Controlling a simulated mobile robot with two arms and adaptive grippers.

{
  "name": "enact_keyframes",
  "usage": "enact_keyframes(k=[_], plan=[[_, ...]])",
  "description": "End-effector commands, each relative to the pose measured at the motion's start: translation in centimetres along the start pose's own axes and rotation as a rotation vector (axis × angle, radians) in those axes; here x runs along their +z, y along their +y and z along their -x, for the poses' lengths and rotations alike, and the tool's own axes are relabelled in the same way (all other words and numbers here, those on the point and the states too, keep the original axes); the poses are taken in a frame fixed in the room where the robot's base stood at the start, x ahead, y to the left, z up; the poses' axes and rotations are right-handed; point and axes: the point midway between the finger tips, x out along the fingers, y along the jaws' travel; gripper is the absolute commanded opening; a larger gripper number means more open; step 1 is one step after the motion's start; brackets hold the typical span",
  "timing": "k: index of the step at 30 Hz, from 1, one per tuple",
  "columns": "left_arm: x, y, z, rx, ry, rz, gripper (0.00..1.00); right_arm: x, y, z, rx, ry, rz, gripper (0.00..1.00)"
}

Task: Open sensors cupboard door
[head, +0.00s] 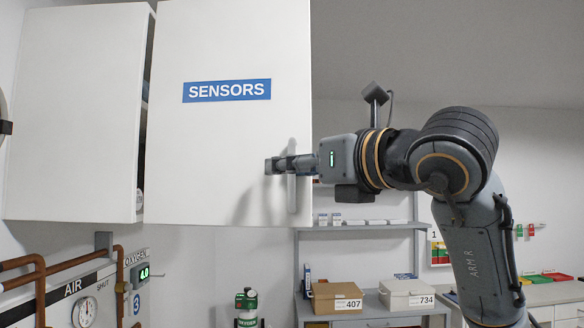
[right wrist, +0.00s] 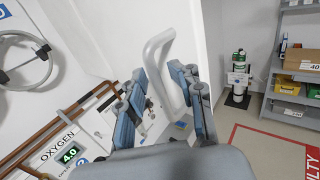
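The white sensors cupboard door (head: 220,130) fills the middle of the head view, with a blue SENSORS label (head: 227,90). A narrow dark gap runs along its left edge, showing a little of the inside, so the door stands ajar. Its pale vertical handle (head: 292,200) is near the right edge; it also shows in the right wrist view (right wrist: 157,62). My right gripper (head: 280,165) is at the handle, one finger on each side of it. My left gripper is not in view.
A white cupboard panel (head: 75,115) is left of the door. Pipes and an oxygen gauge (head: 146,273) are on the wall below. A shelf (head: 360,227) and boxes (head: 337,298) stand behind at right. A green-topped cylinder (head: 247,302) is below the door.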

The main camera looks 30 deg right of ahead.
Motion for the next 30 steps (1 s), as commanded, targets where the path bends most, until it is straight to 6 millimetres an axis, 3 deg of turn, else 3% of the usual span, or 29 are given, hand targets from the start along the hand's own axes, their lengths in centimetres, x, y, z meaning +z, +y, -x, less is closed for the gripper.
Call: enact_keyframes(k=[8, 11, 21, 30], plan=[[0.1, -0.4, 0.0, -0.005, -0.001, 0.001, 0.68, 0.0, 0.0, 0.5, -0.001, 0.000, 0.001, 0.33], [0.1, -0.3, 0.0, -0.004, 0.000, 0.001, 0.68, 0.1, 0.0, 1.8, 0.000, -0.002, 0.002, 0.33], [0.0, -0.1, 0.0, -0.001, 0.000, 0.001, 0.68, 0.1, -0.1, 8.9, -0.002, -0.004, 0.002, 0.33], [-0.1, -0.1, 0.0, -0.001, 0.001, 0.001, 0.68, 0.0, -0.1, 12.0, -0.001, -0.001, 0.000, 0.33]])
